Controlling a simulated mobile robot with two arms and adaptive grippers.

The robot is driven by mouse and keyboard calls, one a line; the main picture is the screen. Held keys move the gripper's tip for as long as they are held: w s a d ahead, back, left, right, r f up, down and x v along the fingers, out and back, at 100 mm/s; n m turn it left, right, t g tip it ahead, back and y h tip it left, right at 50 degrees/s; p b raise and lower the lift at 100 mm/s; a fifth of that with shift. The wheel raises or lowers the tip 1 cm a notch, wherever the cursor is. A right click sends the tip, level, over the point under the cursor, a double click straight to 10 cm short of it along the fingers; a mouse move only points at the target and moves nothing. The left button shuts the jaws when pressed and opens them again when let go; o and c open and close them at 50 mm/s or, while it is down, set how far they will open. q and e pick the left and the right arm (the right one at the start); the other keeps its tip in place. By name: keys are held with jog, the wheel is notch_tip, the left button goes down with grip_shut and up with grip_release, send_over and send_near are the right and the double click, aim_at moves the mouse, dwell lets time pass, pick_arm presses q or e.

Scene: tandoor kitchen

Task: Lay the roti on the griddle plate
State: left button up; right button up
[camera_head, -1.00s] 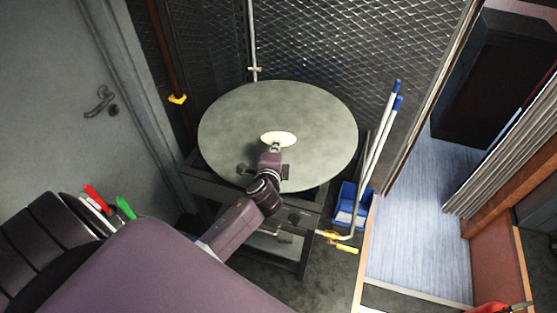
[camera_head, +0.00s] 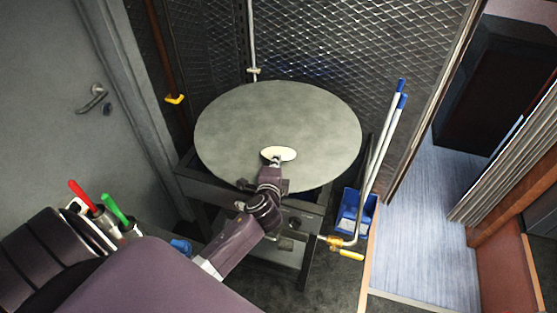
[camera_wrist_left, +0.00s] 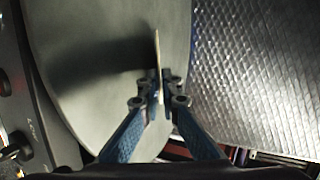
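The roti (camera_head: 278,152) is a small pale flat oval in the head view. In the left wrist view the roti (camera_wrist_left: 157,62) shows edge-on as a thin strip between the fingertips. My left gripper (camera_head: 276,160) is shut on its near edge; the blue fingers (camera_wrist_left: 160,92) close around it in the wrist view. The griddle plate (camera_head: 235,125) is a large round grey disc on a dark stand. The roti is over the plate's front half, with a dark shadow on the plate in the wrist view. Its exact height is unclear. My right gripper is not in view.
The stand (camera_head: 200,182) has knobs and a yellow-handled gas pipe (camera_head: 345,250) at its front right. A blue bin (camera_head: 356,212) with blue-tipped poles stands right of it. Mesh wall (camera_head: 330,50) is close behind the plate. A grey door (camera_head: 60,90) is at left.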

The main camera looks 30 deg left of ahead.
pick_arm(q)
jog(key=shift+o, duration=1.1)
jog(key=shift+s+d+r, duration=0.1)
jog(key=shift+s, duration=0.05)
jog(key=p+v, duration=0.3)
jog(key=v, duration=0.4)
jog(key=shift+s+d+r, duration=0.1)
jog(key=shift+s+d, duration=0.05)
jog(key=shift+s, duration=0.15)
